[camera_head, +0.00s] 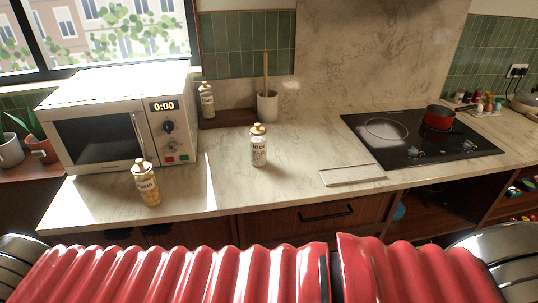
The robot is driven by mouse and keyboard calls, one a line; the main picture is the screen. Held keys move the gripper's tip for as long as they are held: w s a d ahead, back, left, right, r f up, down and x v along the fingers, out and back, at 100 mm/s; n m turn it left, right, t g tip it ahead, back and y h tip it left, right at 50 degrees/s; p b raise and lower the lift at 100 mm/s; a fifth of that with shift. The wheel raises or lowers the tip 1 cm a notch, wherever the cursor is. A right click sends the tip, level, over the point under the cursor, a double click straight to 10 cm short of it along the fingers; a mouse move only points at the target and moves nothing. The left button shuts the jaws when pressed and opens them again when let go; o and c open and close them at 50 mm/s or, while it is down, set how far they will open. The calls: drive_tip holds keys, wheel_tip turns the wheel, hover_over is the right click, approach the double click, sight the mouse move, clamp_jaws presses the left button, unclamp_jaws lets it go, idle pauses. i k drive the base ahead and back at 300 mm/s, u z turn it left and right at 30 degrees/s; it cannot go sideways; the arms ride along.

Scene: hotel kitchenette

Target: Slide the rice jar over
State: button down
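A clear jar (259,149) with pale contents and a gold lid stands upright in the middle of the counter. Its small dark label is hard to read but may say rice. A second gold-lidded jar (147,185) with yellowish contents, seemingly labelled pasta, stands at the front left by the microwave. A third gold-lidded jar (206,101) stands on a dark wooden tray at the back, its label unreadable. My gripper is not in view.
A light rectangular outline (352,185) lies on the counter right of the middle jar. A black cooktop (420,160) with a red pot (438,117) is further right. A white microwave (125,122) stands left. A white crock (267,108) stands behind. Counter between middle jar and outline is clear.

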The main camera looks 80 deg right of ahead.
sight(258, 142)
drive_tip(key=k, duration=2.15)
drive_tip(key=z, duration=0.8)
drive_tip(key=i, duration=1)
drive_tip(key=u, duration=0.05)
